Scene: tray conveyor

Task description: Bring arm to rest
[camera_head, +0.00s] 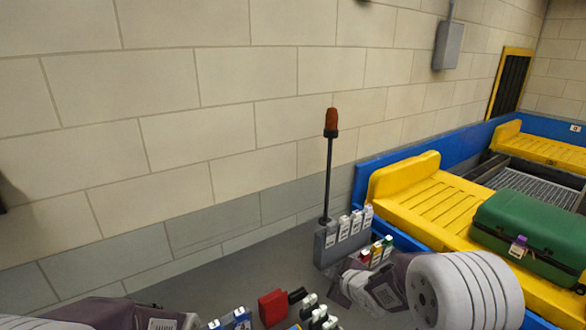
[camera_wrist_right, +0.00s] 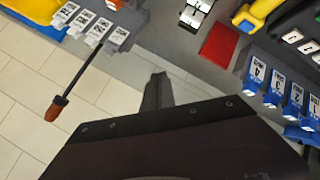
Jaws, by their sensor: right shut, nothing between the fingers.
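My right arm, with its white round wrist link, comes in at the lower right of the head view. My right gripper (camera_head: 345,287) points left, low over the control panel. In the right wrist view its dark fingers (camera_wrist_right: 157,92) are together with nothing between them. They are in front of the grey console edge and the pale tiles. Part of my left gripper's grey-purple body (camera_head: 165,321) shows at the bottom left of the head view. Its fingertips cannot be made out.
A lamp post (camera_head: 328,180) with an orange top stands behind the panel. A red block (camera_head: 272,308) and several labelled switches are close to my right gripper. A green case (camera_head: 530,232) lies on a yellow tray (camera_head: 420,205) at the right. A block wall closes the back.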

